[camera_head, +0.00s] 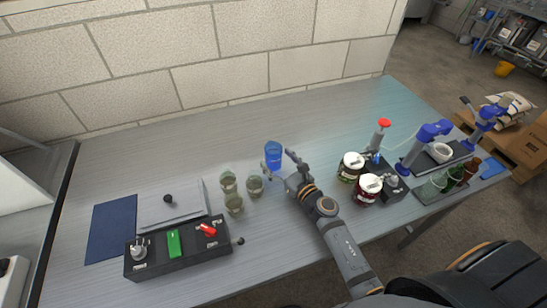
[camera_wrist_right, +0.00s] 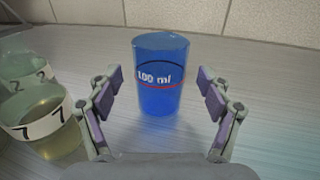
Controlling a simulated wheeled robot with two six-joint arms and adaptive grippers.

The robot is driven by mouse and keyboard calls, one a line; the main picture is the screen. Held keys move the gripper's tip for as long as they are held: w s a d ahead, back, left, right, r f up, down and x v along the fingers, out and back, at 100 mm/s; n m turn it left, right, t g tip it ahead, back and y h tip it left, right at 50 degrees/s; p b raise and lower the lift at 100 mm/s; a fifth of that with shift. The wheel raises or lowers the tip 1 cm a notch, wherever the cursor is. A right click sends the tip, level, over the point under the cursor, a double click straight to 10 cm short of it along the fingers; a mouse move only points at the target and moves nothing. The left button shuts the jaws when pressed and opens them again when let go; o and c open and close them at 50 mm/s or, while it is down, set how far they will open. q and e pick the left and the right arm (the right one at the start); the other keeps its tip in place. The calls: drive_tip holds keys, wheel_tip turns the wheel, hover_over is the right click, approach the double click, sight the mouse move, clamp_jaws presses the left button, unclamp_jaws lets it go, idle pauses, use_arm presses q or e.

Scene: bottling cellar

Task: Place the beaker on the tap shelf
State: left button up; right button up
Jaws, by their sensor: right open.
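In the right wrist view the beaker (camera_wrist_right: 158,85) shows a "100 ml" mark and a red line. My right gripper (camera_head: 279,165) is open and close to the beaker. In the wrist view its fingers (camera_wrist_right: 160,98) stand left and right of the beaker with gaps on both sides. A dark raised shelf (camera_head: 459,160) with a blue tap device (camera_head: 425,133) above it is at the bench's right end; I cannot tell for sure that it is the tap shelf. My left gripper is not in view.
Several small numbered glasses (camera_head: 228,181) stand left of my right gripper. A black box with a red switch (camera_head: 207,229) and a blue mat (camera_head: 112,228) lie further left. Two jars (camera_head: 368,189) and a red-topped device (camera_head: 384,124) stand on the right. The back middle is clear.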

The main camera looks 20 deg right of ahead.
drive_tip(key=x, duration=0.2)
drive_tip(key=shift+w+a, duration=0.1)
drive_tip(key=shift+w, duration=0.25)
drive_tip(key=shift+s, duration=0.15)
drive_tip(key=c, duration=1.3)
drive_tip(key=shift+r, duration=0.1)
drive_tip(key=shift+c, duration=0.3)
